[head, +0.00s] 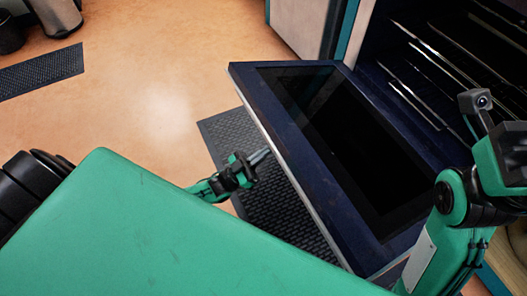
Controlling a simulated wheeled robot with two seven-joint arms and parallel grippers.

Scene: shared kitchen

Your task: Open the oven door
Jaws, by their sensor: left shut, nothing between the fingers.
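The oven door (292,150) is dark blue with a black glass panel. It is swung well down and away from the oven, with its inner face up. The oven (400,85) stands at the right, and metal racks show inside its dark cavity. My left gripper (262,155) is shut and empty, close beside the door's outer edge at the left. I cannot tell whether it touches the door. My right arm shows at the right edge, in front of the oven, but its gripper is not in view.
A dark ribbed mat (222,128) lies on the orange floor under the door. Another dark mat (40,72) lies at the upper left, near a metal bin (57,15). A pale cabinet side (298,25) stands left of the oven. The floor between is clear.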

